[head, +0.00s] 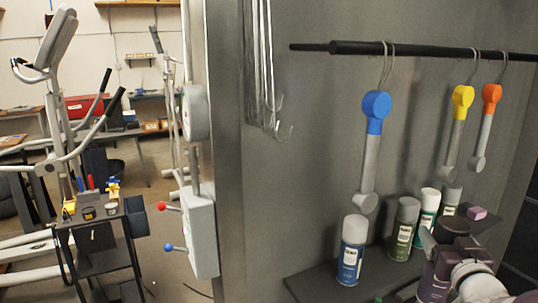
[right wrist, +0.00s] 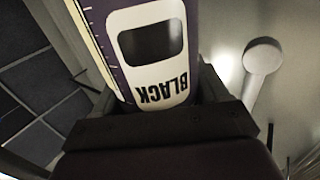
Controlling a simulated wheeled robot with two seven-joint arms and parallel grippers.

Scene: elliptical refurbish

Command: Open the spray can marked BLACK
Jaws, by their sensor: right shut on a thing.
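The spray can marked BLACK fills the upper middle of the right wrist view (right wrist: 150,45). It has a white label with a dark window and a purple body, and its lettering appears upside down. Its ends are outside that view. In the head view its purple side (head: 433,285) shows at the lower right, partly hidden by my right gripper (head: 447,250). My right gripper is shut on this can, with dark jaws around its body. Whether its cap is on I cannot tell. My left gripper is not in view.
Several other spray cans, including a blue one (head: 351,252) and a green one (head: 403,230), stand on a dark shelf (head: 318,282). Blue (head: 376,112), yellow (head: 462,102) and orange (head: 491,98) headed tools hang from a black rail above. A pink block (head: 477,213) lies behind.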

